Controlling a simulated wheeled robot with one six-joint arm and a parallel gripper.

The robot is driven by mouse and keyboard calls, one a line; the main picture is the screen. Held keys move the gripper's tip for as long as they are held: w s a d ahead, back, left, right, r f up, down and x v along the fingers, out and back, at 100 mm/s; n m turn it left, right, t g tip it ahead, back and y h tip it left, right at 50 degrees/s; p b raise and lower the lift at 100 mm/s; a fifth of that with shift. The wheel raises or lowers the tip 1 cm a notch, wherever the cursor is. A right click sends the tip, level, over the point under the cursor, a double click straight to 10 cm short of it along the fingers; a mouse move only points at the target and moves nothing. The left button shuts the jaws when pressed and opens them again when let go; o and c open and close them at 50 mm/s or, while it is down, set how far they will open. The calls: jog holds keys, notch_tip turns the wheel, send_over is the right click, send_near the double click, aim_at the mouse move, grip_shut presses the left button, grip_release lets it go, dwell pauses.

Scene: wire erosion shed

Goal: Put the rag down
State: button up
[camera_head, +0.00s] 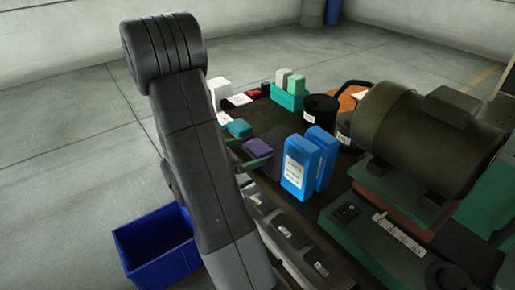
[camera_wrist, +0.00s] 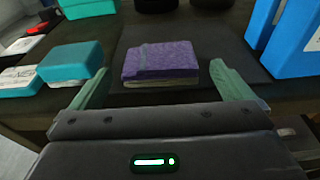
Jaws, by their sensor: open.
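The rag (camera_wrist: 160,60) looks like a folded purple block with a textured top and a pale layer along its lower edge. It lies on a dark surface, and in the head view the purple rag (camera_head: 258,146) shows near the bench's left edge. My gripper (camera_wrist: 161,76) is open in the wrist view, its pale green fingers spread to either side of the rag, with gaps between. In the head view my arm hides much of the gripper, and a green finger shows just below the rag.
A teal block (camera_wrist: 70,62) lies left of the rag, by a white labelled item. Two blue boxes (camera_head: 298,165) stand to the right. A teal holder (camera_head: 287,100), a black canister (camera_head: 320,110) and a large motor (camera_head: 425,138) stand farther on. A blue bin (camera_head: 155,250) is on the floor.

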aim_at(250, 150)
jog(key=shift+x, duration=1.8)
jog(key=shift+a, duration=0.1)
jog(key=c, duration=1)
jog(key=shift+o, duration=0.2)
